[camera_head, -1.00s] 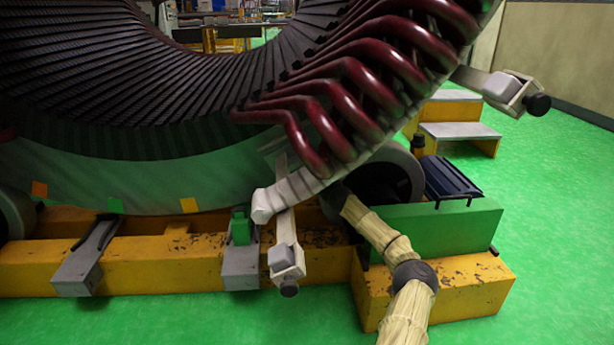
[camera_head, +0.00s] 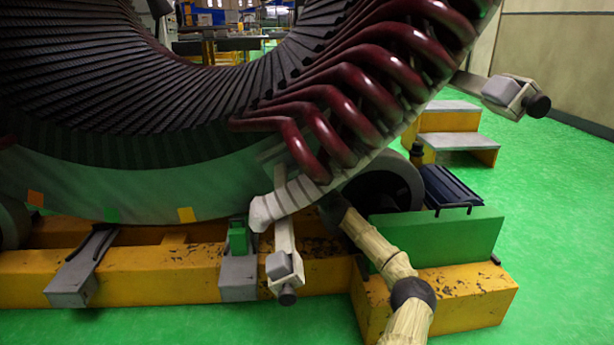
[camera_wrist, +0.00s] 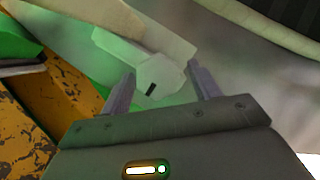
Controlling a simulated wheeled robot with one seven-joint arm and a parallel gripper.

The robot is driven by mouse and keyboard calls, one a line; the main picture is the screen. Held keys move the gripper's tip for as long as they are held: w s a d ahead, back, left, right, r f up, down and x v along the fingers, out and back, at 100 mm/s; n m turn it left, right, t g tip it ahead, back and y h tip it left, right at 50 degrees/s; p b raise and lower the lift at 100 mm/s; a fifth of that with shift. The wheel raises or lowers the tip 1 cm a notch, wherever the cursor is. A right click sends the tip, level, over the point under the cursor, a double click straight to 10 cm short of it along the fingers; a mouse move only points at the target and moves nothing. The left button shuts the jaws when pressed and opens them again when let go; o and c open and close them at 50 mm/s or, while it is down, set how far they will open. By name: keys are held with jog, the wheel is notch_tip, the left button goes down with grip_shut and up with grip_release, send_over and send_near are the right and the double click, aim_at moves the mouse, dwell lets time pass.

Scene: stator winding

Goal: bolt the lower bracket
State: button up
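The lower bracket (camera_head: 284,262) is a pale arm with a grey block and dark round knob at its lower end. It hangs below the stator ring, in front of the yellow base. A similar upper bracket (camera_head: 512,95) sticks out at the right. A white segmented band (camera_head: 284,203) runs along the ring's lower edge, behind the lower bracket. My gripper shows in the wrist view (camera_wrist: 160,88) with two grey fingers apart. A pale angular piece (camera_wrist: 158,72) with a small black slot shows beyond and between them; contact cannot be told. No bolt is recognisable.
Dark red coil ends (camera_head: 350,95) crowd the ring above. A dark roller (camera_head: 385,185) and a green block (camera_head: 440,232) stand beside my arm. The yellow base (camera_head: 150,275) carries grey supports. Green floor (camera_head: 560,200) is open at right.

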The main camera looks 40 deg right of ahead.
jog(key=shift+w+a, duration=0.1)
jog(key=shift+a, duration=0.05)
jog(key=shift+s+a, duration=0.1)
jog(key=shift+s, duration=0.15)
jog(key=p+v, duration=0.7)
jog(key=v, duration=1)
jog(key=shift+p, duration=0.35)
jog(key=shift+w, duration=0.1)
